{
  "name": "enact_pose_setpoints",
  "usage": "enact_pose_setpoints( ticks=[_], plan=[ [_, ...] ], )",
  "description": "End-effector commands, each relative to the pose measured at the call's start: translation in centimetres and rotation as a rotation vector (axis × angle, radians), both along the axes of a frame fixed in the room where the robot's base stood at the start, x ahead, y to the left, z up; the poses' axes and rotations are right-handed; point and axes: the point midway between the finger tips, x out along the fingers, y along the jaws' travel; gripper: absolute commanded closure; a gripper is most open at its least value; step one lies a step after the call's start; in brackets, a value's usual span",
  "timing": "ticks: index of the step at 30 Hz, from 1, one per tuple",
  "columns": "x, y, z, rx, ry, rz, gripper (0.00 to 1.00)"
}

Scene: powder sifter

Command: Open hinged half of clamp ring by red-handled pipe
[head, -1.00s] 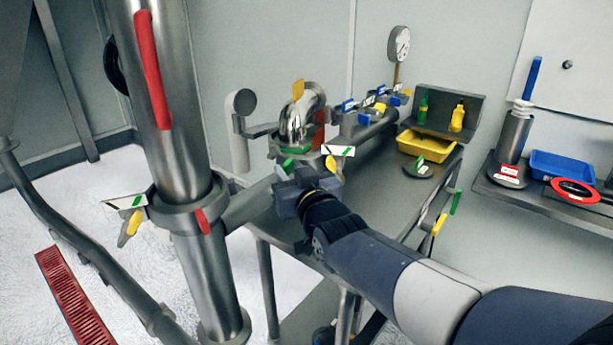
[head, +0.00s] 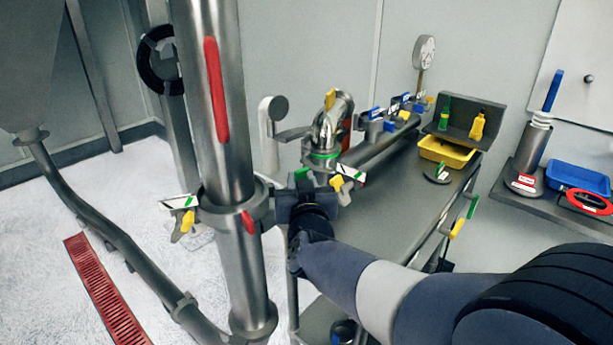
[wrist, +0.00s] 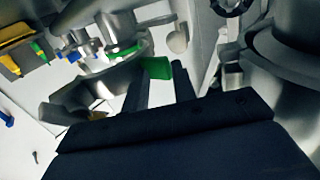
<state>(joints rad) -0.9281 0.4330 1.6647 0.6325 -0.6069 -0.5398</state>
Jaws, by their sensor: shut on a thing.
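The red-handled pipe (head: 213,110) stands upright left of centre in the head view. A steel collar with a red mark surrounds it, and a yellow wing nut sits on its left. My gripper (head: 303,190) is right of this pipe, in front of the bench. It is shut on a green tab (wrist: 157,68), which shows at the fingertips in the wrist view. The tab appears to belong to the clamp ring's hinged half (wrist: 98,85), a curved steel piece beside it. My gripper hides much of the clamp in the head view, so how far it stands open is unclear.
A bench (head: 400,195) behind my arm carries a steel elbow (head: 332,122), a horizontal pipe and a yellow tray (head: 446,153). A yellow wing nut (head: 338,183) and white tag are close right of my gripper.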

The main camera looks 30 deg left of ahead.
Motion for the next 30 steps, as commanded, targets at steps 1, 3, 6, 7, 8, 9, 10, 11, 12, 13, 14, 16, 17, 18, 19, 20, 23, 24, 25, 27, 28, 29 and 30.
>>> enact_pose_setpoints(
  ticks=[1,3,6,7,8,9,10,11,12,13,14,16,17,18,19,20,23,24,25,27,28,29,30],
  plan=[
    [0.63,0.18,0.97,0.005,-0.019,-0.012,1.00],
    [0.73,0.20,0.94,0.006,-0.019,-0.019,1.00],
    [0.84,0.19,0.94,0.007,-0.020,-0.028,1.00],
    [0.87,0.17,0.94,0.007,-0.020,-0.029,1.00],
    [0.89,0.16,0.93,0.008,-0.021,-0.031,1.00],
    [0.93,0.14,0.93,0.008,-0.021,-0.033,1.00],
    [0.93,0.14,0.92,0.008,-0.021,-0.034,1.00],
    [0.94,0.15,0.92,0.008,-0.022,-0.034,1.00],
    [0.95,0.14,0.92,0.008,-0.022,-0.034,1.00],
    [0.94,0.13,0.92,0.009,-0.022,-0.035,1.00],
    [0.94,0.12,0.92,0.009,-0.022,-0.035,1.00],
    [0.94,0.12,0.93,0.010,-0.022,-0.035,1.00],
    [0.94,0.12,0.93,0.010,-0.022,-0.035,1.00],
    [0.94,0.12,0.94,0.010,-0.022,-0.035,1.00],
    [0.94,0.12,0.94,0.010,-0.022,-0.035,1.00],
    [0.94,0.12,0.95,0.010,-0.022,-0.035,0.74],
    [0.94,0.12,0.95,0.010,-0.022,-0.035,0.68],
    [0.93,0.12,0.96,0.010,-0.022,-0.035,0.68],
    [0.93,0.11,0.96,0.010,-0.022,-0.035,0.68],
    [0.76,0.02,0.98,0.011,-0.022,-0.035,0.68],
    [0.61,-0.05,0.99,0.011,-0.022,-0.034,0.68],
    [0.40,-0.15,1.00,0.011,-0.022,-0.034,0.68],
    [0.03,-0.34,1.01,0.012,-0.021,-0.033,0.68]
  ],
)
